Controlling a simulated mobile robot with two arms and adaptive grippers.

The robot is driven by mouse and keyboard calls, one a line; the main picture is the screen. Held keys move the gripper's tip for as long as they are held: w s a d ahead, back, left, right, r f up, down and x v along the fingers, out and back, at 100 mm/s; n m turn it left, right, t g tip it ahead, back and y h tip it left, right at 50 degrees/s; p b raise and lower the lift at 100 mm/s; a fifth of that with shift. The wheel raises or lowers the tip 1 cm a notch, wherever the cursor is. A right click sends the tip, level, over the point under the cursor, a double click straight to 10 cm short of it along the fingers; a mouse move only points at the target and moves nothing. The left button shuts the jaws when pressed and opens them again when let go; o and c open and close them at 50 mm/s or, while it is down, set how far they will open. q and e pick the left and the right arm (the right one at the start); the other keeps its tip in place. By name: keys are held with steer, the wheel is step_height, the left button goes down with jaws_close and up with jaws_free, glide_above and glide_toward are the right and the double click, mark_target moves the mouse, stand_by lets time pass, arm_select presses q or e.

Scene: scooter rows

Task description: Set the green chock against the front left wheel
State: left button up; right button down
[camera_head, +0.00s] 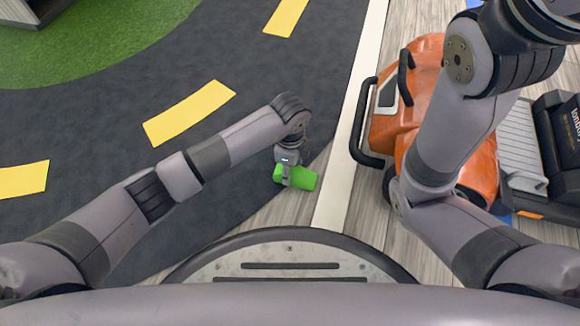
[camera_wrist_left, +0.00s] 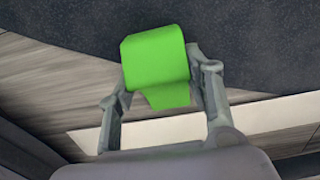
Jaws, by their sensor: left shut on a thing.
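The green chock (camera_head: 304,178) is between the fingers of my left gripper (camera_head: 286,174), over the edge between the dark floor strip and the wood-look floor. In the left wrist view the chock (camera_wrist_left: 156,60) sits between both fingertips of the left gripper (camera_wrist_left: 160,85), which is shut on it. An orange scooter (camera_head: 420,110) with a black front bumper stands to the right of the chock, across a white line. One dark wheel (camera_head: 390,185) partly shows at its lower left side; my right arm hides much of the scooter.
A white floor line (camera_head: 350,130) runs between the chock and the scooter. Yellow dashes (camera_head: 190,112) mark the dark strip (camera_head: 110,125). Another scooter part with a grey footboard (camera_head: 518,145) shows at the right. The floor around the chock looks clear.

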arm_select(q)
steer(key=shift+f, duration=0.15)
steer(key=o, duration=1.5)
step_height(320, 180, up, 12)
steer(key=p, duration=0.8)
